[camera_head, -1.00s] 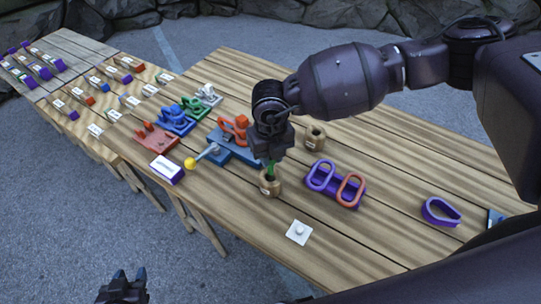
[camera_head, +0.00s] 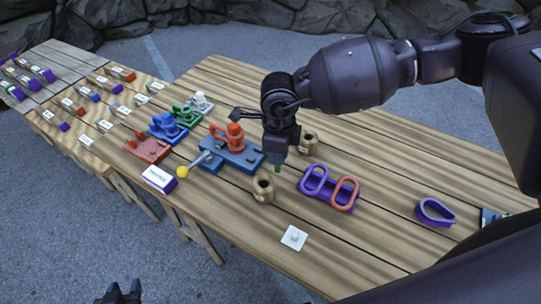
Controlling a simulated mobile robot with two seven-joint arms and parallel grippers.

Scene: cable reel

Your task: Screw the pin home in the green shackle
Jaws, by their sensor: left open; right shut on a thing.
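My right gripper (camera_head: 276,156) is shut on the green pin (camera_head: 278,168). Only a short green end shows below the fingers, above the table between two wooden cups; the rest is hidden by the gripper. The green shackle (camera_head: 186,114) stands on a green base at the back left, between a blue and a grey-white one, apart from my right gripper. My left gripper (camera_head: 121,293) is open and empty at the bottom left edge, off the table and away from everything.
A wooden cup (camera_head: 264,189) stands just left of the pin, another (camera_head: 308,142) behind right. A blue fixture (camera_head: 239,158) holds an orange shackle (camera_head: 229,136) and a yellow-knobbed lever (camera_head: 184,172). A purple rack (camera_head: 327,192) and white plate (camera_head: 293,238) lie nearer.

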